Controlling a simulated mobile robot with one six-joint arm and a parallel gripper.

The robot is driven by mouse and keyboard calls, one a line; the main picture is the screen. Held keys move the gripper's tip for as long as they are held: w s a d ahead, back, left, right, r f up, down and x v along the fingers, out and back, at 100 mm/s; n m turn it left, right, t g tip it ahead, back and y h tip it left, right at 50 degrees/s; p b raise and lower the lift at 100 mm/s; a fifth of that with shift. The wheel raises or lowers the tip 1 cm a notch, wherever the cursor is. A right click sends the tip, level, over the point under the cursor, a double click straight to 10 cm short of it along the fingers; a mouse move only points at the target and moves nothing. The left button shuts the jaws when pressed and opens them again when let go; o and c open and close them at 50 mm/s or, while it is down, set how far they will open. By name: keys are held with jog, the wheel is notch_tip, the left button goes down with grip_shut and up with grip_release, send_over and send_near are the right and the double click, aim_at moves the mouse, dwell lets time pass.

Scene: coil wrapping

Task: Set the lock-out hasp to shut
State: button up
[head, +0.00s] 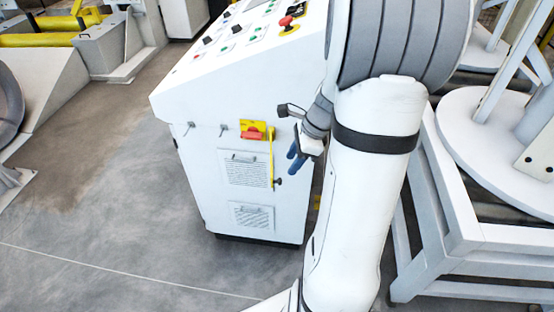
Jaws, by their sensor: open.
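A white control cabinet (188,177) stands in the middle of the head view. Its front carries a yellow plate with a red switch handle (252,135). A thin yellow bar (271,162) hangs straight down from the plate's right side, with a small dark knob (279,181) near its lower end. This bar looks like the lock-out hasp, but I cannot tell for sure. My gripper (296,158), with blue fingers, is open and empty. It appears just right of the bar with a gap between them in the picture. My own arm hides the cabinet's right side.
The sloped panel top carries buttons and a red emergency stop (286,20). Small hooks (222,130) stick out left of the plate. A white frame with a round table (500,150) stands at the right. The grey floor (110,210) left of the cabinet is clear.

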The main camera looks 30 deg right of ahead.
jog(key=x, duration=0.7)
jog(key=shift+f, duration=0.4)
jog(key=shift+a, duration=0.1)
jog(key=shift+c, duration=0.2)
grip_shut()
